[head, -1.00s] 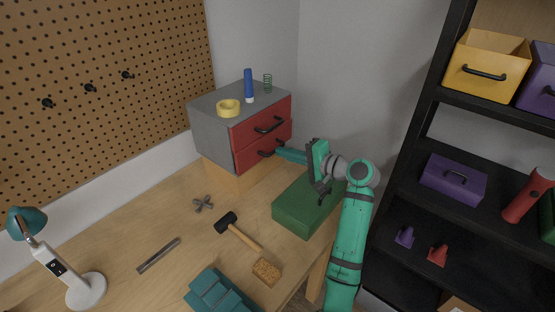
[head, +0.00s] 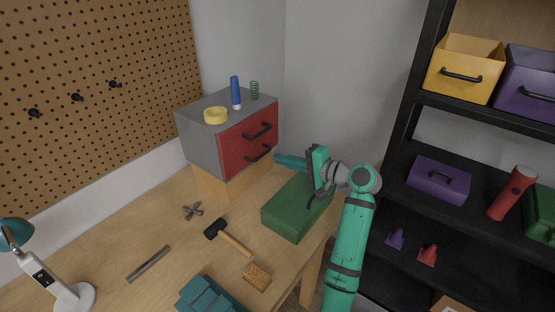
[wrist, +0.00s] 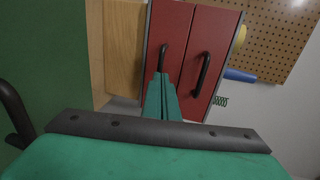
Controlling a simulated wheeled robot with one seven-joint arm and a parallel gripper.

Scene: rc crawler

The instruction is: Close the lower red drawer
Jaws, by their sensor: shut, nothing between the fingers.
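The grey cabinet (head: 203,140) stands at the back of the workbench with two red drawers. The lower red drawer (head: 233,166) looks flush with the upper red drawer (head: 236,137). Each has a black handle. In the wrist view the picture is turned: the lower drawer (wrist: 173,22) is on the left and the upper drawer (wrist: 218,35) on the right. My teal gripper (head: 277,158) is shut and empty, pointing at the lower drawer front with a small gap in the head view. In the wrist view its fingertips (wrist: 162,78) overlap the lower handle's end; contact cannot be told.
A green box (head: 297,208) lies under my gripper on the bench. A hammer (head: 231,238), a sponge (head: 257,276) and a teal object (head: 207,297) lie nearer. A tape roll (head: 215,116) and blue flashlight (head: 235,92) sit on the cabinet. A black shelf (head: 425,97) stands at right.

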